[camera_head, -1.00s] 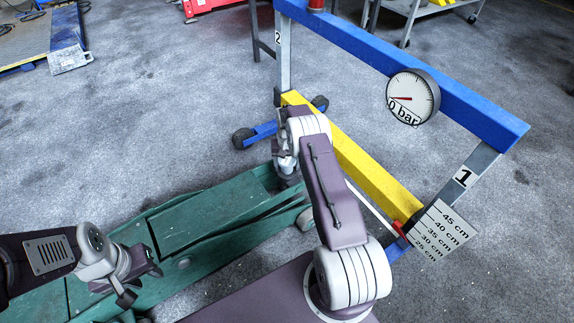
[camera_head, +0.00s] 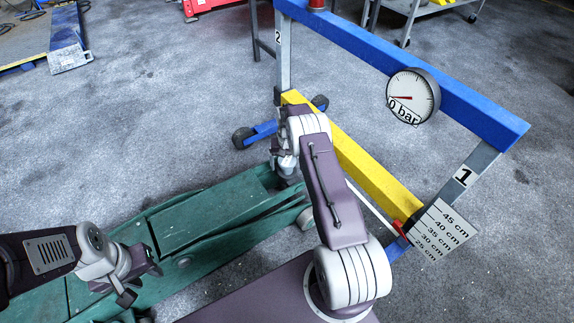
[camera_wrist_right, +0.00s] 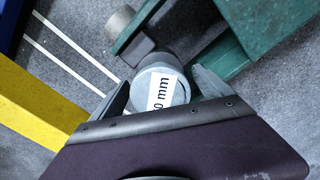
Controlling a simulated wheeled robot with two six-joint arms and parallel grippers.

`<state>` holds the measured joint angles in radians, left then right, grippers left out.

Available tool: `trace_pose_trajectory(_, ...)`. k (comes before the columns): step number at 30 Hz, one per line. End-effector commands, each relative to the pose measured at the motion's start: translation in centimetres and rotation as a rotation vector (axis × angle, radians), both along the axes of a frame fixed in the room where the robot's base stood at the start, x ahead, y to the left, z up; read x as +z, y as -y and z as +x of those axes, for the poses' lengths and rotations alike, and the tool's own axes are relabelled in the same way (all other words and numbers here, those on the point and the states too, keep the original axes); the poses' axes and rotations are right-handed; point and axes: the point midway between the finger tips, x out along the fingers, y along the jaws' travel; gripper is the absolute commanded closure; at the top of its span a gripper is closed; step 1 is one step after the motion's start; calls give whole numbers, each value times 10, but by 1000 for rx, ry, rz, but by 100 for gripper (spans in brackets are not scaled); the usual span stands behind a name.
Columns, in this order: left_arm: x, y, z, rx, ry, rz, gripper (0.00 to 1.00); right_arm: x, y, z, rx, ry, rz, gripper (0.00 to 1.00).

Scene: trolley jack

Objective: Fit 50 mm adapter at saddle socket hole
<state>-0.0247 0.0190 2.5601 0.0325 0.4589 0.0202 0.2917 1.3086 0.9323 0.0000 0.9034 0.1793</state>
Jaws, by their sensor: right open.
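The grey adapter (camera_wrist_right: 157,92), with a white label reading "0 mm" in its visible part, stands at the end of the green jack's lifting arm in the right wrist view. A dark round part (camera_wrist_right: 161,62) shows just beyond it; I cannot tell how deep the adapter sits there. My right gripper (camera_wrist_right: 162,88) is open, one finger on each side of the adapter. In the head view my right arm largely hides this spot. The green trolley jack (camera_head: 205,215) lies on the floor. My left gripper (camera_head: 142,282) is open and empty over the jack's near end.
A blue press frame with a yellow crossbeam (camera_head: 365,170), a gauge (camera_head: 412,97) at 0 bar and a height scale (camera_head: 440,229) stands right of the jack. A jack wheel (camera_wrist_right: 120,21) shows in the wrist view. Open floor lies left of the jack.

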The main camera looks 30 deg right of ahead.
Motion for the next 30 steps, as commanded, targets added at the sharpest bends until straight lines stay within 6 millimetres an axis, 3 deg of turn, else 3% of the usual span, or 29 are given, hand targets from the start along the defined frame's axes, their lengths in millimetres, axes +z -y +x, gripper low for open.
trace_pose_trajectory(1, 15, 0, 0, 0, 0, 0, 64, 20, 0, 1, 0, 4, -1, 10)
trace_pose_trajectory(3, 26, 0, 0, 0, 0, 0, 64, 38, 0, 1, 0, 4, -1, 10)
trace_pose_trajectory(10, 46, 0, 0, 0, 0, 0, 64, 76, 0, 1, 0, 4, -1, 10)
trace_pose_trajectory(30, 46, 0, 0, 0, 0, 0, 64, 81, 0, 1, 0, 3, 0, 10)
